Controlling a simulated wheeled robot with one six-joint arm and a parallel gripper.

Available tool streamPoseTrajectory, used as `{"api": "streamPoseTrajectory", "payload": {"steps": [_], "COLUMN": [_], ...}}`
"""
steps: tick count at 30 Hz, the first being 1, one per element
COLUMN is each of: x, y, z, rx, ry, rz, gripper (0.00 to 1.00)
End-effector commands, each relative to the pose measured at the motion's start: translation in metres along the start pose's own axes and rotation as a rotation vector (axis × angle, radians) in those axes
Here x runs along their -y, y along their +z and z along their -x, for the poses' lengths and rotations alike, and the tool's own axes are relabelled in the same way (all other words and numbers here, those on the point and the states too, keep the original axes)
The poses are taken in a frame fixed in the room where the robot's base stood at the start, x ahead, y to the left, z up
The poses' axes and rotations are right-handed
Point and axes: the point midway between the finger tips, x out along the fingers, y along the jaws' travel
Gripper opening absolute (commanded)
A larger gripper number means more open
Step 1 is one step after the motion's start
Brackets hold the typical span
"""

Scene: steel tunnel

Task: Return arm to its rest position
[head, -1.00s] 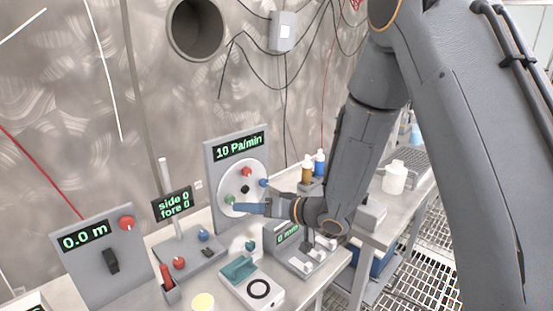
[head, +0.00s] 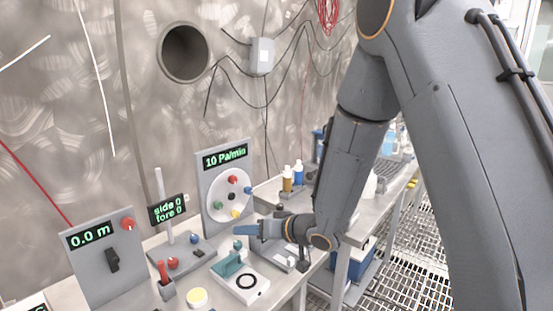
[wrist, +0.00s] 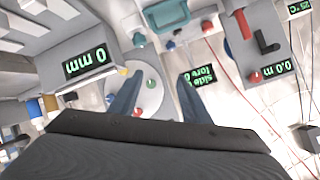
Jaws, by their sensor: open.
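My gripper (head: 240,230) reaches left over the bench in the head view, its blue fingertips in front of the lower part of the round white dial (head: 231,193) on the "10 Pa/min" panel. My arm (head: 350,160) is bent, coming down from the upper right. In the wrist view both fingers of my gripper (wrist: 158,75) are spread apart with nothing between them. The white dial (wrist: 149,90) with coloured knobs shows behind them. The gripper's exact distance from the panel cannot be told.
The "0 mm" device (wrist: 85,65) is beside the gripper. A teal-topped block (head: 240,278), a "side 0 fore 0" display (head: 167,209) and a "0.0 m" panel (head: 98,258) stand on the bench. Bottles (head: 288,178) stand behind. Open grating floor (head: 400,280) lies at the right.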

Motion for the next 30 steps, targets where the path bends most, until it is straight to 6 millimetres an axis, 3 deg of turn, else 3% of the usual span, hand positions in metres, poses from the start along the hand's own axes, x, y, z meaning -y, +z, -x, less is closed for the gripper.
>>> {"api": "streamPoseTrajectory", "payload": {"steps": [8, 11, 16, 21, 24, 30], "x": [-0.06, -0.086, -0.118, -0.106, -0.087, -0.06], "y": [-0.002, 0.005, 0.042, 0.096, 0.123, 0.15], "z": [0.049, 0.083, 0.17, 0.253, 0.285, 0.314], "rx": [0.065, 0.123, 0.313, 0.547, 0.657, 0.768], "ry": [0.282, 0.417, 0.659, 0.776, 0.779, 0.75], "rz": [0.03, 0.026, -0.037, -0.162, -0.232, -0.312], "gripper": [0.43, 0.43, 0.43, 0.43, 0.43, 0.43]}}
